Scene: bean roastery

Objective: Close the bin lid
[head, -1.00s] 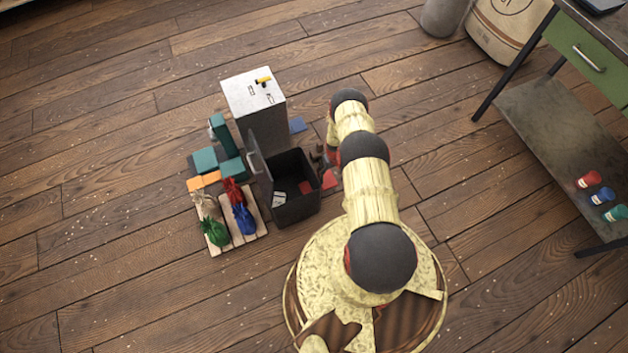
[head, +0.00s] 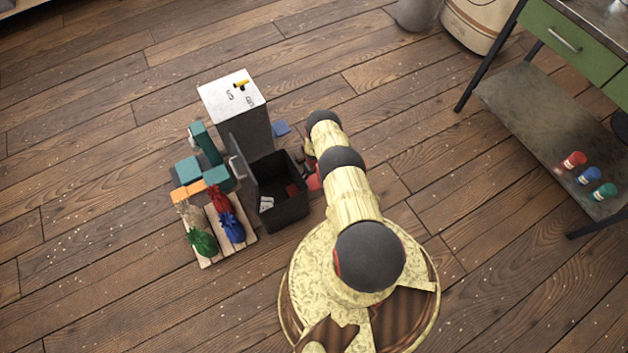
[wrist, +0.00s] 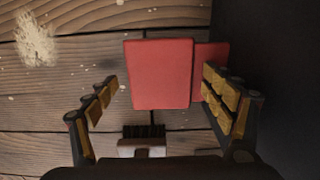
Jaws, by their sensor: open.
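The dark bin (head: 287,208) stands on the floor left of my arm in the head view. Its lid (head: 246,173) stands up, open, on the bin's left side, and a few small items lie inside. In the wrist view my gripper (wrist: 165,105) is open with its two fingers wide apart, pointing down at the floor. A red block (wrist: 160,74) lies between and beyond the fingers. A dark wall, which looks like the bin's side, fills the right of the wrist view close to the right finger. In the head view my gripper is mostly hidden behind my arm.
A grey cabinet (head: 228,92) stands behind the bin. Teal blocks (head: 189,170) and a pallet (head: 207,261) with several coloured sacks lie left of it. A brush (wrist: 142,143) lies near the gripper. A workbench (head: 535,105) stands at right; the floor between is clear.

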